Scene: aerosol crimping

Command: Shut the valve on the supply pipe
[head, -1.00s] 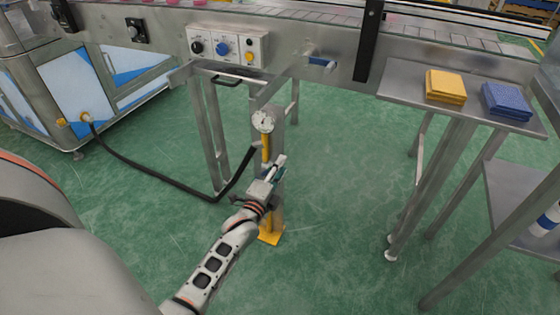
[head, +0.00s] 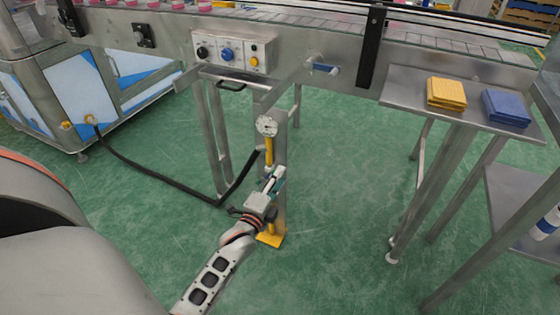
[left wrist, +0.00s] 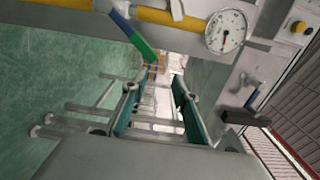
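The supply pipe (head: 268,150) is yellow and runs upright on a grey post under the conveyor, with a round white gauge (head: 266,126) at its top. In the left wrist view the pipe (left wrist: 152,15) crosses the top edge, and the gauge (left wrist: 226,31) is at upper right. A lever with blue and green parts (left wrist: 143,47), seemingly the valve handle, slants down from the pipe. My left gripper (left wrist: 156,92) is open and empty, its teal-padded fingers apart with the lever's end beyond their tips. In the head view the left gripper (head: 275,180) covers the valve area. My right gripper is out of view.
A black hose (head: 160,175) runs from the machine at left to the pipe. A control panel (head: 231,52) is on the conveyor side above. A steel side table (head: 395,90) with yellow and blue cloths stands at right.

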